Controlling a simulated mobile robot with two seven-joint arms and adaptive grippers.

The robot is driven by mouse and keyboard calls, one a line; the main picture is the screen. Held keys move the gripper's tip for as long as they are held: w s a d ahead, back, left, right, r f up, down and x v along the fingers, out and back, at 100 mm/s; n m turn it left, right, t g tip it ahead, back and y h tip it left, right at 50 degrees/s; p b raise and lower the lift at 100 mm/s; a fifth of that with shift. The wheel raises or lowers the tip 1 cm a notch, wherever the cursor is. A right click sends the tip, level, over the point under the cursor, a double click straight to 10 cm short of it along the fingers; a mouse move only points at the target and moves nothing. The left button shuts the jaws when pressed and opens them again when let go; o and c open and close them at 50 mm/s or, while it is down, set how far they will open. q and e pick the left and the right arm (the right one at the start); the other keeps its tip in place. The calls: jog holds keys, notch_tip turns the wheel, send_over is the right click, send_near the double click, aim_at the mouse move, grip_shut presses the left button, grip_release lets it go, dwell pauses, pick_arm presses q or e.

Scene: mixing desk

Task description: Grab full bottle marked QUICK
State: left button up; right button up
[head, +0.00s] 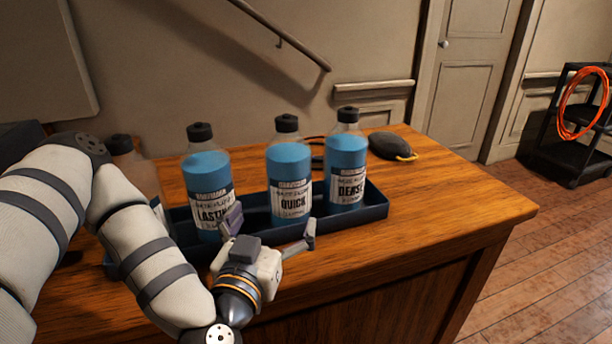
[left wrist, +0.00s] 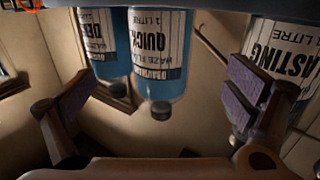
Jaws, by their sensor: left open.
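The QUICK bottle (head: 289,185) stands upright in a dark tray (head: 375,205), full of blue liquid with a black cap. The LASTING bottle (head: 207,178) stands to its left and the DENSE bottle (head: 346,165) to its right, both blue-filled. My left gripper (head: 270,228) is open and empty, in front of the tray, with its fingers spread toward the QUICK bottle. In the left wrist view, which appears upside down, the QUICK bottle (left wrist: 160,55) shows between the open fingers, with the DENSE bottle (left wrist: 103,45) left and the LASTING bottle (left wrist: 280,60) right. My right gripper is out of view.
Another bottle with a dark cap (head: 121,145) is mostly hidden behind my left arm. A black rounded object (head: 391,146) lies behind the tray. The wooden desk (head: 450,205) is clear on the right. A black cart (head: 570,155) with orange cable stands beyond.

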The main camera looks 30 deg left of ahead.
aim_at(288, 187)
pick_arm(q)
jog(key=shift+w+d+f, duration=0.1)
jog(key=shift+w+d, duration=0.1)
jog(key=shift+w, duration=0.05)
jog(key=shift+w+a, duration=0.2)
jog(key=shift+a, duration=0.05)
jog(key=x, duration=0.5)
jog(key=b+x, duration=0.1)
jog(key=x, duration=0.3)
jog(key=shift+w+a, duration=0.3)
jog(key=shift+a, duration=0.05)
jog(key=shift+w, duration=0.3)
jog(key=c, duration=2)
jog(key=shift+c, duration=0.2)
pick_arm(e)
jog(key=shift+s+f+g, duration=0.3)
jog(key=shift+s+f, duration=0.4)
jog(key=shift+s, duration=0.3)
pick_arm(q)
jog(key=shift+r, duration=0.3)
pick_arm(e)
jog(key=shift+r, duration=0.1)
